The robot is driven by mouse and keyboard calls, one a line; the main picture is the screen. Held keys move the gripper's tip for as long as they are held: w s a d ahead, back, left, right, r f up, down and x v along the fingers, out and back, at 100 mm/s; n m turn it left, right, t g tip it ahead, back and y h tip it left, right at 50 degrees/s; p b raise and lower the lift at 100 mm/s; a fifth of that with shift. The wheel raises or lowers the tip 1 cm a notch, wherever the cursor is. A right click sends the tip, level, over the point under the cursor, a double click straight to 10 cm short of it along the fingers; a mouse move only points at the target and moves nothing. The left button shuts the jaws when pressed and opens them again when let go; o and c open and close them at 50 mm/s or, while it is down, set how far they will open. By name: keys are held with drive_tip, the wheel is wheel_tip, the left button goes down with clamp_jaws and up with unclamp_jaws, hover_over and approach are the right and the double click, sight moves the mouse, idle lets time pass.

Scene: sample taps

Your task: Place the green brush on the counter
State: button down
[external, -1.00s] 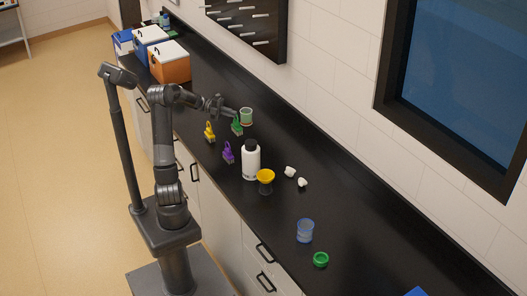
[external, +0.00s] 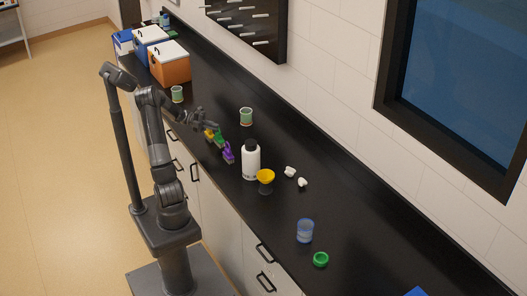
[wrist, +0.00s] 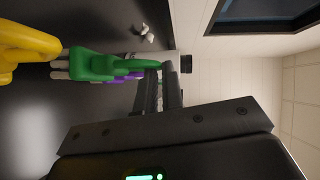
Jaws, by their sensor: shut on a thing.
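The green brush (external: 219,139) is between the yellow brush (external: 209,134) and the purple brush (external: 228,154) near the counter's front edge. My gripper (external: 215,127) is shut on the green brush. In the wrist view the green brush (wrist: 95,66) extends left from the fingertips, with the yellow brush (wrist: 24,45) further left and the purple brush mostly hidden behind it. The green brush is low over the black counter (external: 365,240); I cannot tell whether it touches it.
A white bottle with a black cap (external: 251,162) and a yellow funnel-like cup (external: 265,178) stand to the right. A green-and-white jar (external: 246,116) stands behind, and another (external: 177,94) stands left near the orange box (external: 170,66). The counter around the back jar is clear.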

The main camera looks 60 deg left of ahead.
drive_tip(key=shift+f, duration=1.6)
drive_tip(key=c, duration=1.5)
unclamp_jaws()
drive_tip(key=v, duration=1.2)
drive_tip(key=shift+s, duration=0.1)
